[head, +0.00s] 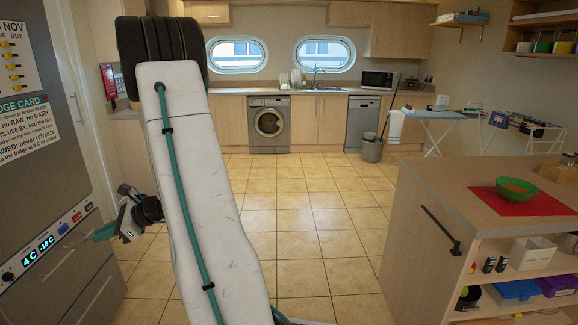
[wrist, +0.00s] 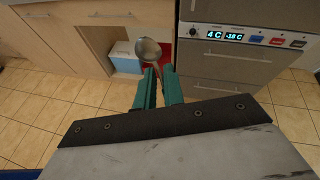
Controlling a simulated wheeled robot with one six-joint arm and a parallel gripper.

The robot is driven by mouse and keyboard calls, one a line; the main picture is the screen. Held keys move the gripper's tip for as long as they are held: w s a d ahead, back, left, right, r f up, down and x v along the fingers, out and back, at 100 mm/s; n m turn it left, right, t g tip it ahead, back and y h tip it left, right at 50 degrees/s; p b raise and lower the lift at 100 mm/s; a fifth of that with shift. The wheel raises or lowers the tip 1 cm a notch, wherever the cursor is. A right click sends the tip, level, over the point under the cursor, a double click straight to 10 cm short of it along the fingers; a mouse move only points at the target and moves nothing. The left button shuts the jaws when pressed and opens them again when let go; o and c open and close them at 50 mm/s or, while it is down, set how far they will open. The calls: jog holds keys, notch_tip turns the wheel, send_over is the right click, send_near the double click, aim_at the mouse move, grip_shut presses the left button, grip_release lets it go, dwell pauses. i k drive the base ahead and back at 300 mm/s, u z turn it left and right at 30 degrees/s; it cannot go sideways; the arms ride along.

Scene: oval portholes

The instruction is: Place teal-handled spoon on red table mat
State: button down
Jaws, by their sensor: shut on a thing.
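My gripper (head: 104,232) is at the left in the head view, in front of the fridge and partly hidden behind my arm. In the wrist view my gripper (wrist: 159,76) has its teal fingers shut on the spoon (wrist: 148,49). The spoon's round metal bowl sticks out beyond the fingertips; its handle is mostly hidden between the fingers. The red table mat (head: 554,206) lies on the wooden counter at the right in the head view, far from my gripper.
The wooden counter (head: 455,190) has open shelves below. The grey fridge (head: 60,270) is close to my gripper. Tiled floor (head: 300,220) lies clear between. An ironing board (head: 440,115) stands farther back.

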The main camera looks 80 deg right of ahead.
aim_at(547, 199)
jog(key=z, duration=4.1)
jog(key=i, duration=0.65)
jog(key=k, duration=0.65)
jog(key=u, duration=0.05)
